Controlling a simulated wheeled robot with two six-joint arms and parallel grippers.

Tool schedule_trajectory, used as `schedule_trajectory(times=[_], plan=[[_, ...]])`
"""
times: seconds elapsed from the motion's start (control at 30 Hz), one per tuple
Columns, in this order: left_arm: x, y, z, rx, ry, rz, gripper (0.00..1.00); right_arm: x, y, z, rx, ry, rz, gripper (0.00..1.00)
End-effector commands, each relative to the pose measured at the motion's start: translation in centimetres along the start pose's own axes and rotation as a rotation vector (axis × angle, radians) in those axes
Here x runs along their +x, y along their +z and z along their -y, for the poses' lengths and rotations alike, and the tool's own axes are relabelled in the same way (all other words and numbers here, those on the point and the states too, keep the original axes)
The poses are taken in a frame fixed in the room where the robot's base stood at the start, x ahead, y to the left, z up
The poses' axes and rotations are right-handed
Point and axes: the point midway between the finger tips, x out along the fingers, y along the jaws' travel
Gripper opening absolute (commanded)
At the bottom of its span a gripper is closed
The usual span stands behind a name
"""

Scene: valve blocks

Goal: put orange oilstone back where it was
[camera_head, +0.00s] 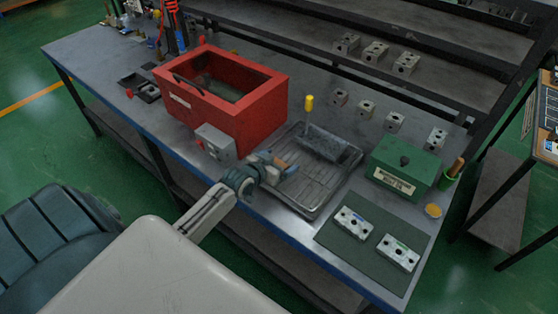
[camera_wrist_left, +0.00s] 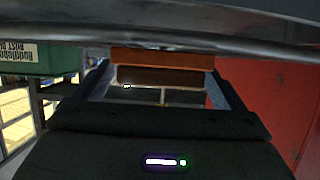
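The orange oilstone (camera_head: 281,163) is between the fingers of my left gripper (camera_head: 278,165) in the head view, at the left part of the metal tray (camera_head: 313,197). In the left wrist view the oilstone (camera_wrist_left: 162,57) spans the gap between the fingertips of the left gripper (camera_wrist_left: 163,80), with an orange face and a darker brown face showing. The fingers appear to touch its two ends. I cannot tell whether its underside touches the tray. My right gripper is not in view.
A red open box (camera_head: 257,110) and a grey switch box (camera_head: 215,142) stand left of the gripper. A green box (camera_head: 403,165) and mat (camera_head: 375,262) with valve blocks (camera_head: 354,222) lie right.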

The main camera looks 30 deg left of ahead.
Motion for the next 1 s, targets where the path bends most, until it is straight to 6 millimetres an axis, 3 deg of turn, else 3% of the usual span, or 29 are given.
schedule_trajectory(times=[0.37,0.8,1.0], plan=[[-0.5,-0.2,0.0,0.001,0.000,0.001,0.92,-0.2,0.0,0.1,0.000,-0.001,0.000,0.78],[-8.6,-0.1,0.0,0.006,0.001,0.004,0.92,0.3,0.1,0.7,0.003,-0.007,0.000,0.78],[-11.2,-0.2,0.1,0.003,0.000,0.002,0.92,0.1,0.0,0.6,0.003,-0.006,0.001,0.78]])
